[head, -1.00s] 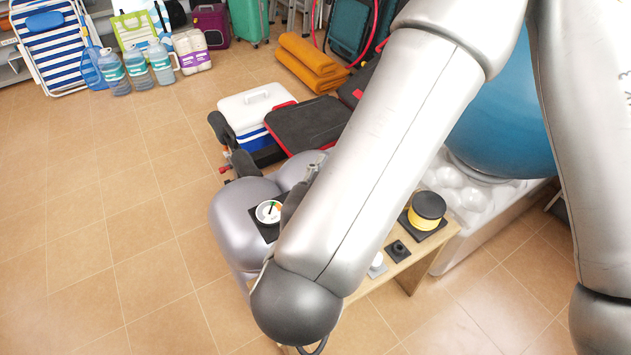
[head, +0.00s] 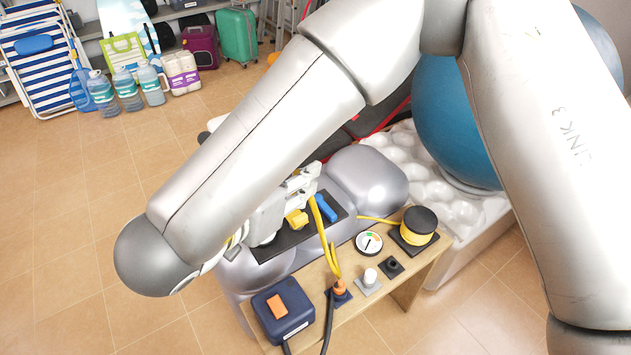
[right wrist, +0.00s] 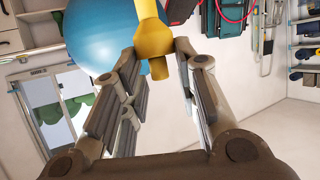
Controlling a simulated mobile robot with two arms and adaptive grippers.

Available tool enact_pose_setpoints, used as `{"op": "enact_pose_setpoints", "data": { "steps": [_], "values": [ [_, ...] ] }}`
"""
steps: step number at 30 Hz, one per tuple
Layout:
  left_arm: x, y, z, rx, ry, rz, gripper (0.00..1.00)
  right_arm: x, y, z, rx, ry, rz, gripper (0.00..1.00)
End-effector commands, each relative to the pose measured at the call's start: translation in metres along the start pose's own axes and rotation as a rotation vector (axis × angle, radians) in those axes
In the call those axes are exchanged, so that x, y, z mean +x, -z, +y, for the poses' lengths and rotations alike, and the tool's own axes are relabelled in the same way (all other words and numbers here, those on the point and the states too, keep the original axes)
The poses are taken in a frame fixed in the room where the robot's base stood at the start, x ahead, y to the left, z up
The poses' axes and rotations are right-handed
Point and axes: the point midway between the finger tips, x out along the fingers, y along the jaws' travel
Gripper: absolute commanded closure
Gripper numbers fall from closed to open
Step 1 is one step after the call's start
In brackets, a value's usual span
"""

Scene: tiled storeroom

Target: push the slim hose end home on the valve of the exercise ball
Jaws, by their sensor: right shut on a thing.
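My right gripper (head: 302,184) is held over a black tray, partly covered by my own forearm. In the right wrist view my right gripper (right wrist: 158,66) is shut on a yellow fitting (right wrist: 152,42), which I take for the slim hose end. A yellow hose (head: 324,235) runs from beside the gripper down to the bench. A yellow block (head: 297,219) shows just below the gripper; I cannot tell whether it belongs to the held piece. The blue exercise ball (head: 448,125) stands well apart to the right, and behind the fitting in the wrist view (right wrist: 100,38). I cannot see its valve. My left gripper is not in view.
The black tray (head: 285,243) also bears a blue piece (head: 326,208). The wooden bench (head: 402,293) holds a dial gauge (head: 369,243), a yellow-wound spool (head: 419,225), small fittings and a dark blue box (head: 283,309). Free tiled floor (head: 80,220) lies left.

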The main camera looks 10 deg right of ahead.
Motion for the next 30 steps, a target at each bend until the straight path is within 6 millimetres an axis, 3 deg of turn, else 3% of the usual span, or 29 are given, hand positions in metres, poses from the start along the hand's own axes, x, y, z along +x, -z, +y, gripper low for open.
{"op": "enact_pose_setpoints", "data": {
  "steps": [6,15,25,30],
  "values": [
    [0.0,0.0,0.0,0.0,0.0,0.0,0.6,-0.001,-0.001,-0.027,0.032,-0.076,-0.001,0.95],
    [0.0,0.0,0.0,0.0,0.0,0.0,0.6,-0.002,-0.001,-0.052,0.062,-0.151,0.001,0.95],
    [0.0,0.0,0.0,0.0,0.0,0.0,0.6,-0.002,-0.002,-0.058,0.069,-0.169,-0.001,0.95],
    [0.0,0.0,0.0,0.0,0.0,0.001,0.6,0.016,-0.009,-0.044,0.064,-0.167,-0.001,0.95]
  ]
}}
